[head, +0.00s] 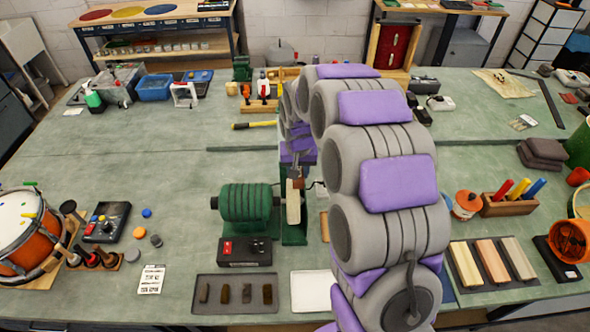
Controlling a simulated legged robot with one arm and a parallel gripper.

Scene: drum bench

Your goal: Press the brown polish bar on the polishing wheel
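The polishing machine has a green ribbed motor (246,203) and a pale upright wheel (293,207) at its right, near the bench's middle. My gripper (297,172) is at the far end of my grey and purple arm, just above or behind the wheel. A small brownish patch shows there, but I cannot tell whether it is a bar or part of the gripper. The fingers are too small and partly hidden to read. A dark tray (236,306) in front of the machine holds several small bars in brown and dark shades, including a brown bar (225,293).
A control box (245,251) with a red switch stands before the motor. A white tray (310,291) lies right of the dark tray. An orange drum (22,240) is at far left. My arm hides the bench right of the wheel. The bench's left middle is clear.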

